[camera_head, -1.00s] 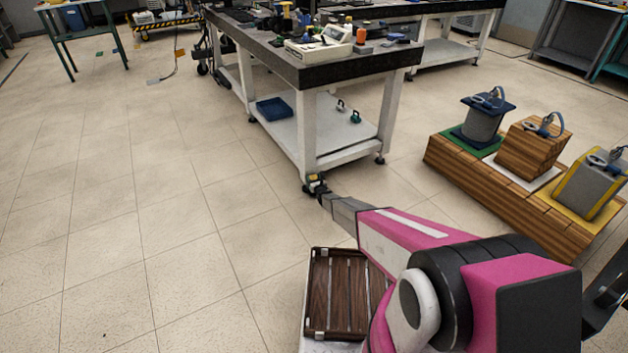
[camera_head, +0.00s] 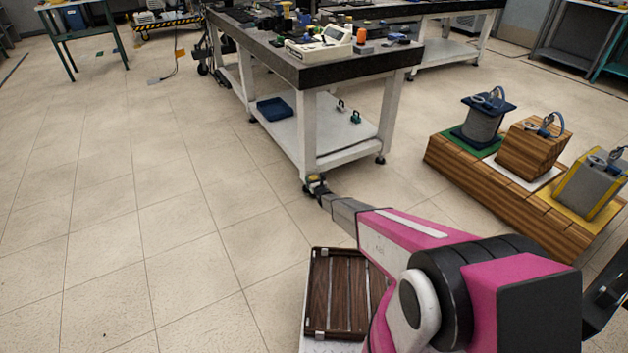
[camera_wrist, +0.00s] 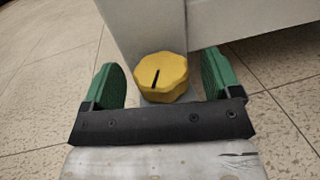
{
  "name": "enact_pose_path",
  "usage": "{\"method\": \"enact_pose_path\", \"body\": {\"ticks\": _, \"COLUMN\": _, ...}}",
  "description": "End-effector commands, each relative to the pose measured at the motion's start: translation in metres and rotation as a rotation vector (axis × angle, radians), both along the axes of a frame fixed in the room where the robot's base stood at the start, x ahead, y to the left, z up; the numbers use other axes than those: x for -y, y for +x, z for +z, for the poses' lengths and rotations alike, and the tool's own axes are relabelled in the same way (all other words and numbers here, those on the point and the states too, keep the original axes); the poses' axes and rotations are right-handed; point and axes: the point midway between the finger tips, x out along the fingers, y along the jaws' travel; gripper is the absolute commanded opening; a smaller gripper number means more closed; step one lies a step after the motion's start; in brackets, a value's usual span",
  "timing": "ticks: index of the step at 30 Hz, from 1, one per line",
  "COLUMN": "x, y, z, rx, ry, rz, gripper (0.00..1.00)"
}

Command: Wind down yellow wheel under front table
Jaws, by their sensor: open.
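The yellow wheel (camera_wrist: 162,78) is a scalloped knob with a black mark on its top, at the foot of a white leg of the front table (camera_head: 310,135). In the wrist view my gripper (camera_wrist: 160,85) is open, with one green finger on each side of the wheel. I see gaps between the fingers and the wheel. In the head view my gripper (camera_head: 316,184) is small at the base of the front leg, and the wheel shows there only as a little yellow. The wheel's underside is hidden.
The table's lower shelf (camera_head: 345,140) is close above the wheel and holds a blue tray (camera_head: 274,108). A slatted brown crate (camera_head: 340,295) is near my arm. The floor on the left is clear.

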Motion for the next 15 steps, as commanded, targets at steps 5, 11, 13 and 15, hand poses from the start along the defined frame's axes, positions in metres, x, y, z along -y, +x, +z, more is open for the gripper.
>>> {"method": "enact_pose_path", "body": {"ticks": 5, "x": 0.009, "y": -0.022, "z": 0.001, "rx": -0.001, "ry": 0.000, "rz": 0.000, "gripper": 0.84}}
{"method": "enact_pose_path", "body": {"ticks": 11, "x": 0.024, "y": -0.057, "z": 0.002, "rx": -0.001, "ry": 0.000, "rz": 0.000, "gripper": 0.84}}
{"method": "enact_pose_path", "body": {"ticks": 13, "x": 0.029, "y": -0.069, "z": 0.002, "rx": -0.001, "ry": 0.000, "rz": -0.001, "gripper": 0.84}}
{"method": "enact_pose_path", "body": {"ticks": 15, "x": 0.034, "y": -0.079, "z": 0.002, "rx": -0.001, "ry": 0.000, "rz": -0.001, "gripper": 0.84}}
